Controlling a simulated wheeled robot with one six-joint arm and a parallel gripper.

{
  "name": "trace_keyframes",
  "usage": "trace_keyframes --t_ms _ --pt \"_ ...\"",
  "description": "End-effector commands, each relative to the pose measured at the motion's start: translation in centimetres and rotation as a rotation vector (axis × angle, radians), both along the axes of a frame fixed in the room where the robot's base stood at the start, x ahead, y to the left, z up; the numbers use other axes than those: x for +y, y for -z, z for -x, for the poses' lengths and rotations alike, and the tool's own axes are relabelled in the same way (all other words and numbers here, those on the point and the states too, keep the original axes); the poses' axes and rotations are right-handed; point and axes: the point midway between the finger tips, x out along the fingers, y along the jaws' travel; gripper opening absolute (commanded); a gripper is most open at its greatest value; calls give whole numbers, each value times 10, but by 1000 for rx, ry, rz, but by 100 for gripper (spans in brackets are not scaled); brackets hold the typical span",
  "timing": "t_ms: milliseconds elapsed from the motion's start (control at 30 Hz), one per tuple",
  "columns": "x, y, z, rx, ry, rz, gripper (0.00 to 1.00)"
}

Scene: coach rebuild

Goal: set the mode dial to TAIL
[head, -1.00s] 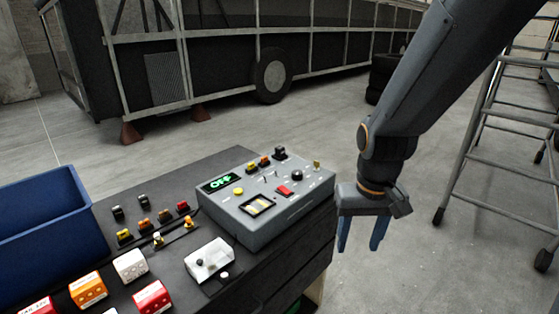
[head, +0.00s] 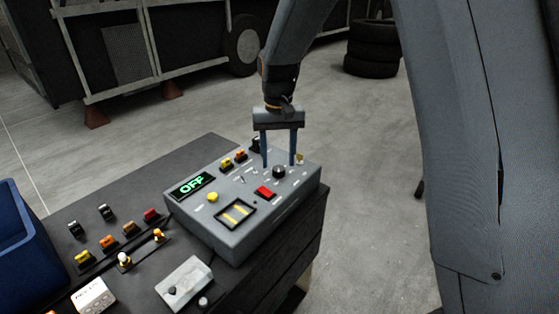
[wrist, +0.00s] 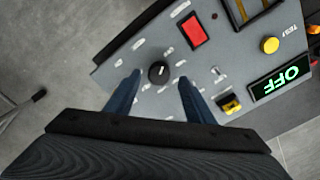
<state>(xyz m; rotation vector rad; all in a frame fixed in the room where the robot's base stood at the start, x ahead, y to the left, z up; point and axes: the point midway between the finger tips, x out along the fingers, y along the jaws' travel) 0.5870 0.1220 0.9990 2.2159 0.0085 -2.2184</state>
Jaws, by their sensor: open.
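The mode dial is a round black knob (head: 279,171) on the right part of the grey control box (head: 229,243). In the wrist view the dial (wrist: 158,73) has a pale pointer mark and small labels around it, too blurred to read. My gripper (head: 279,164) points down over the box, its two blue fingers apart. In the wrist view the fingers (wrist: 159,77) stand on either side of the dial, with a gap on both sides. The box display (head: 192,186) reads OFF in green.
Near the dial are a red button (head: 265,192), small toggle switches, yellow switches (head: 233,158) and a framed gauge (head: 236,213). A white switch box (head: 184,283) and a blue bin (head: 22,245) stand on the dark bench. Stacked tyres (head: 371,48) are behind.

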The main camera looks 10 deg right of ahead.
Motion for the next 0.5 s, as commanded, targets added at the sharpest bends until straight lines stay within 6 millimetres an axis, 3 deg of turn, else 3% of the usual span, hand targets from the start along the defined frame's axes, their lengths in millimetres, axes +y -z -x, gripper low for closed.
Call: trace_keyframes --t_ms 200,500 --pt "-2 21 0 1 2 0 49" --pt "-3 24 0 -1 4 0 49"
